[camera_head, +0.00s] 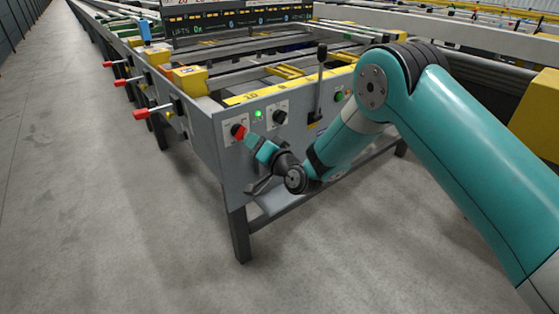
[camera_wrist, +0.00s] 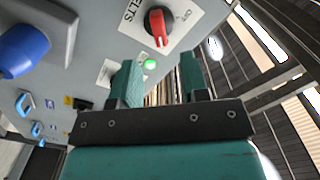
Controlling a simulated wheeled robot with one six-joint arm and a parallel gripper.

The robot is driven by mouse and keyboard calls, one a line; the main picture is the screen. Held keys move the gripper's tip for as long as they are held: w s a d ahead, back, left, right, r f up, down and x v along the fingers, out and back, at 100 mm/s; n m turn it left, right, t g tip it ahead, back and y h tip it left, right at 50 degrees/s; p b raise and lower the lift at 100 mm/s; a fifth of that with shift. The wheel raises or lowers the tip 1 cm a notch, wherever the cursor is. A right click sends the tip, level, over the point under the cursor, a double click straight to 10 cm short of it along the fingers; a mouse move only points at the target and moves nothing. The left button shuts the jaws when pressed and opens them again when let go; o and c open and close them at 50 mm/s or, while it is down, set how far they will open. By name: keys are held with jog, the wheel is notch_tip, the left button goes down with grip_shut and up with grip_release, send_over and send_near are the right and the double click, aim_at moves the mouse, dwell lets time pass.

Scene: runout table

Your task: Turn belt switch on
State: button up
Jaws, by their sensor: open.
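The belt switch is a black rotary knob with a red face (camera_head: 238,131) on a white plate on the grey end panel. In the wrist view the knob (camera_wrist: 157,25) shows a red pointer bar, and its partly cut label reads "ELTS". A lit green lamp (camera_head: 258,114) sits beside it; it also shows in the wrist view (camera_wrist: 150,63). My gripper (camera_head: 254,142) is close to the switch in the head view. In the wrist view its teal fingers (camera_wrist: 160,76) are apart with nothing between them, and the knob lies beyond their tips. I cannot tell whether a finger touches it.
A second, black knob (camera_head: 279,117) is right of the lamp, and a black upright lever (camera_head: 321,85) stands farther right. Red-handled levers (camera_head: 152,111) stick out on the table's left side. A large blue knob (camera_wrist: 25,48) shows in the wrist view. Floor at left is clear.

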jog(key=b+v, duration=0.6)
jog(key=v, duration=0.4)
jog(key=shift+s+d+b, duration=0.2)
jog(key=shift+b, duration=0.15)
